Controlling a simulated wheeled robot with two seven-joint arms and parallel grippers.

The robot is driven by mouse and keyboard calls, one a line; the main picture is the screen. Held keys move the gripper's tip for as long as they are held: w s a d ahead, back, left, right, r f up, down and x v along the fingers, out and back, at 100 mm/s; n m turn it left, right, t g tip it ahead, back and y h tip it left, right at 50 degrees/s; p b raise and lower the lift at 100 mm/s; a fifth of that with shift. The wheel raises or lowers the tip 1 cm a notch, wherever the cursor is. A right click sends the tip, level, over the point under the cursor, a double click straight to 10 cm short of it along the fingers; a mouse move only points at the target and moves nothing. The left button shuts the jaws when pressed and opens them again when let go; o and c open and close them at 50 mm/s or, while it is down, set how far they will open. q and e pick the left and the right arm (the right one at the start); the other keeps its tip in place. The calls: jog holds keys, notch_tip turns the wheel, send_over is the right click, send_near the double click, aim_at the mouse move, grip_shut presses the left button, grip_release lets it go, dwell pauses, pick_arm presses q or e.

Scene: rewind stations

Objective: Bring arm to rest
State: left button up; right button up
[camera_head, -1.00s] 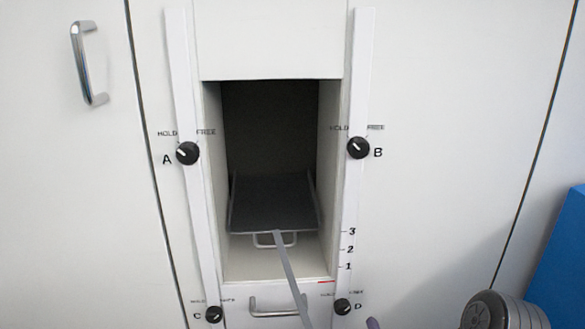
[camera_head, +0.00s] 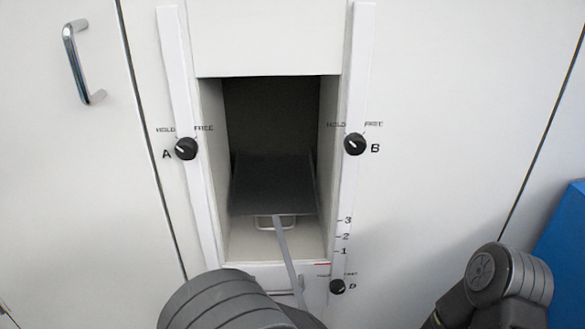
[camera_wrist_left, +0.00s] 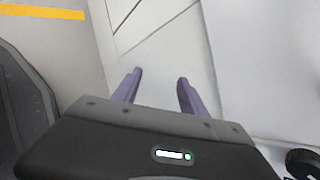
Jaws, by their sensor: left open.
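My left gripper (camera_wrist_left: 158,88) shows in the left wrist view with its two purple fingers apart and nothing between them. Beyond the fingers are pale panels with dark seams. In the head view my left arm (camera_head: 225,300) rises at the bottom centre, and its gripper is out of sight. My right arm (camera_head: 505,280) stands at the lower right, with its gripper outside the picture.
A white cabinet holds an open bay with a dark tray (camera_head: 272,185) and a grey strap (camera_head: 286,255). Knobs A (camera_head: 186,149), B (camera_head: 354,144) and D (camera_head: 338,287) flank it. A handle (camera_head: 82,62) is at upper left. A blue panel (camera_head: 565,240) is at right.

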pick_arm(q)
jog(key=s+a+f+n+g+h+p, duration=0.2)
jog(key=s+a+n+g+p, duration=0.3)
jog(key=s+a+g+p, duration=0.4)
jog(key=s+d+r+n+g+h+p, duration=0.2)
jog(key=s+d+r+n+h+p, duration=0.4)
jog(key=n+p, duration=0.35)
jog(key=n+t+p, duration=0.1)
jog(key=n, duration=0.1)
jog(key=a+r+n+t+h+p, duration=0.1)
jog(key=n, duration=0.2)
jog(key=w+a+r+n+t+p, duration=0.1)
jog(key=n, duration=0.2)
jog(key=shift+a+r+h+p, duration=0.1)
jog(key=shift+r+h+p, duration=0.05)
jog(key=shift+h+p, duration=0.2)
pick_arm(e)
notch_tip(320, 180, up, 25)
jog(key=s+a+n, duration=0.1)
jog(key=s+a, duration=0.1)
jog(key=shift+s+r+g, duration=0.2)
jog(key=shift+s+g, duration=0.05)
jog(key=shift+g, duration=0.05)
